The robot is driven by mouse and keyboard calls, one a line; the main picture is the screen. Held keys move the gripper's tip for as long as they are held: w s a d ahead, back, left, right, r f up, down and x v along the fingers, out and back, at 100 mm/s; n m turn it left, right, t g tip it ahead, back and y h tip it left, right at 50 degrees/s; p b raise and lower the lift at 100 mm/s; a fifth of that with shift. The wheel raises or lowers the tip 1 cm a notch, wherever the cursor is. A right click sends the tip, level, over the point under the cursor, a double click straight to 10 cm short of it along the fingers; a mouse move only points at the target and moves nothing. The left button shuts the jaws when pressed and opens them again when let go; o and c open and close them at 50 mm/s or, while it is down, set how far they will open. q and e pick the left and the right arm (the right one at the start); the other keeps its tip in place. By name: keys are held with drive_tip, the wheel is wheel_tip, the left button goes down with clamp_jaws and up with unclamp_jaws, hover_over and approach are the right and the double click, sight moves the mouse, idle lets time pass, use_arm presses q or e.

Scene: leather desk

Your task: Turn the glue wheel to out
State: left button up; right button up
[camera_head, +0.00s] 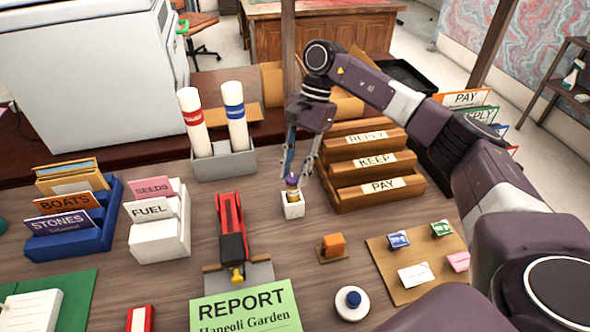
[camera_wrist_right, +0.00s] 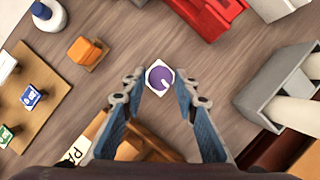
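A small white block (camera_head: 292,210) stands on the wooden desk in front of the card steps. In the right wrist view a round purple wheel (camera_wrist_right: 157,75) with a white mark tops it; the mark lies toward the wheel's lower right. No lettering on it is legible. My right gripper (camera_head: 296,178) points down over the block. The right wrist view shows this gripper (camera_wrist_right: 160,84) open, with a fingertip on each side of the wheel and visible gaps between. In the head view the fingers partly hide the wheel. My left gripper is in neither view.
Brown card steps (camera_head: 345,197) stand close right of the block. A grey holder (camera_head: 224,163) with two white tubes is behind left. A red and black tool (camera_head: 232,228) lies left. An orange block (camera_head: 333,244) and a white bottle (camera_head: 351,312) are in front. Bare desk surrounds the block.

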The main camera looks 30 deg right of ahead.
drive_tip(key=shift+o, duration=1.3)
drive_tip(key=v, duration=1.2)
drive_tip(key=shift+f, duration=0.1)
